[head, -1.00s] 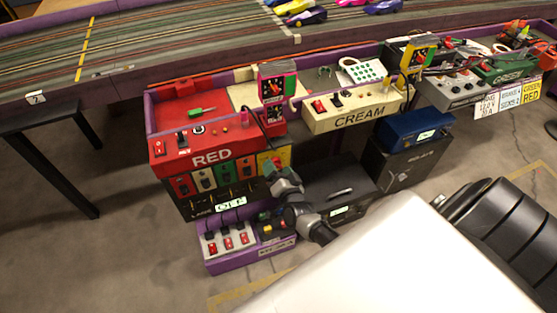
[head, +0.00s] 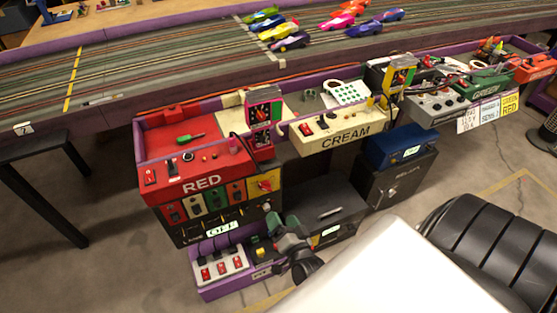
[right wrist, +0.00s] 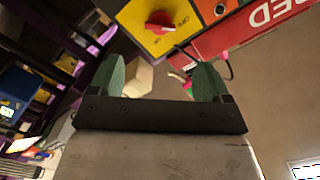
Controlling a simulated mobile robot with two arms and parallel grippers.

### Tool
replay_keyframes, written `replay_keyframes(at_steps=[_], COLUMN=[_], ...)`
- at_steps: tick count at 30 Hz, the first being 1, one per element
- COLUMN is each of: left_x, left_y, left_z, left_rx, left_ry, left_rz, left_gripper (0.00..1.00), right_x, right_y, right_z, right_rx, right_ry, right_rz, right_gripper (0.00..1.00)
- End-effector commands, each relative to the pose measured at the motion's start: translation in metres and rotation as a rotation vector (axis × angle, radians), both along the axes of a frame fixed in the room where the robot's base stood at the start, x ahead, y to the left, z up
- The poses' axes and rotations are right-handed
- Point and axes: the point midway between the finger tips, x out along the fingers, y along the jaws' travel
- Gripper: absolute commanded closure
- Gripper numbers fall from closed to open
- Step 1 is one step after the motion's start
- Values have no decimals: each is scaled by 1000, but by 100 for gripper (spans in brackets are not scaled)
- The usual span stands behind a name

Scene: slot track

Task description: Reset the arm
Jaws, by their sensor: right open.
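My right gripper (head: 276,226) is low in front of the console, below the yellow panel (head: 264,184) and at the right end of the purple tray. In the right wrist view its two green fingers (right wrist: 158,82) are spread apart, with nothing held between them. The yellow panel with a red knob (right wrist: 162,24) lies beyond the fingertips in that view, apart from them. My left gripper is not in view.
The red station (head: 188,160) and cream station (head: 334,136) stand behind the gripper. A purple tray with red switches (head: 220,268) is to its left, a dark box (head: 335,207) to its right. Cars (head: 290,40) sit on the track.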

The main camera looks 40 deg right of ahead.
Motion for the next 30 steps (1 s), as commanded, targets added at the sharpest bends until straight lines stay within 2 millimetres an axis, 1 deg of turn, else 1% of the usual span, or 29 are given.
replay_keyframes(at_steps=[16,18,20,23,24,25,26,27,29,30], left_x=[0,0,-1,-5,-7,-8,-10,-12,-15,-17], left_y=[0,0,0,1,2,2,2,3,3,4], left_z=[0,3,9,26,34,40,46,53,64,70], left_rx=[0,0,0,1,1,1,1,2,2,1], left_ry=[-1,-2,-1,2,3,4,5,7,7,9], left_rz=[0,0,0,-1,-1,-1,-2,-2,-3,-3], left_gripper=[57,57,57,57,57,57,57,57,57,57], right_x=[-1,-3,-9,-32,-47,-62,-78,-102,-142,-169], right_y=[1,3,8,25,33,40,45,53,60,64], right_z=[0,-4,-14,-48,-66,-80,-95,-113,-137,-149], right_rx=[0,-11,-35,-117,-161,-198,-233,-282,-354,-398], right_ry=[1,25,86,275,376,457,542,655,814,913], right_rz=[1,11,37,129,182,225,272,338,437,502], right_gripper=[21,21,21,21,21,21,21,21,21,21])
